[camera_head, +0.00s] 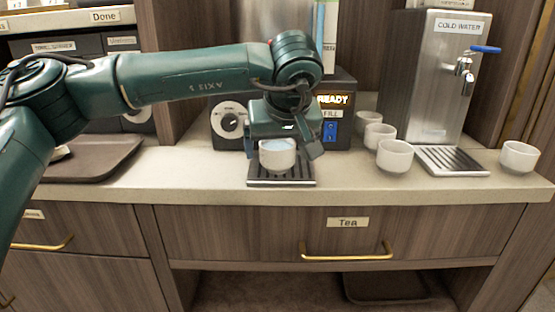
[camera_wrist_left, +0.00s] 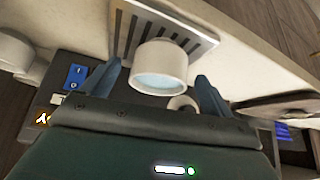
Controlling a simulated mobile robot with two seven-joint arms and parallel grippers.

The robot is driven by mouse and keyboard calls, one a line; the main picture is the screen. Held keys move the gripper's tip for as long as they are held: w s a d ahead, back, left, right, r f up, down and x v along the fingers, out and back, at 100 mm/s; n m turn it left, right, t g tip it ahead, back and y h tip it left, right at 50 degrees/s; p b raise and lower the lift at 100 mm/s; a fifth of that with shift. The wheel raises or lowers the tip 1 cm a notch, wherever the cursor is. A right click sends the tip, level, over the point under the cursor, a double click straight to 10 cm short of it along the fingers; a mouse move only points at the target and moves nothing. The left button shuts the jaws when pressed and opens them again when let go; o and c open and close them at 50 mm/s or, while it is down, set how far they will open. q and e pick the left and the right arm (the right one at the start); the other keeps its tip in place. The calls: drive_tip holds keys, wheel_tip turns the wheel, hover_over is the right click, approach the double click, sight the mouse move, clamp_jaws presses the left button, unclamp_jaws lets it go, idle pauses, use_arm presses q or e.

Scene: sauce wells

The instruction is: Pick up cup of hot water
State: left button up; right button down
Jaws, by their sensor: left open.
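A white cup (camera_head: 278,155) with bluish water in it stands upright on the slatted drip tray (camera_head: 283,183) of the hot water machine. My left gripper (camera_head: 283,146) is at the cup, coming from the machine side. In the left wrist view the cup (camera_wrist_left: 160,68) shows between the two open fingers (camera_wrist_left: 160,88), with gaps on both sides. The fingers do not appear to be shut on it. My right gripper is not in view.
Several other white cups, one of them here (camera_head: 394,156), stand to the right near the cold water dispenser (camera_head: 437,80). A brown tray (camera_head: 90,160) lies at the left. The dark machine (camera_head: 341,100) with a READY display stands behind my gripper.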

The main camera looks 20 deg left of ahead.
sight(277, 154)
use_arm(q)
drive_tip(key=x, duration=0.3)
drive_tip(key=shift+f, duration=0.1)
drive_tip(key=c, duration=1.2)
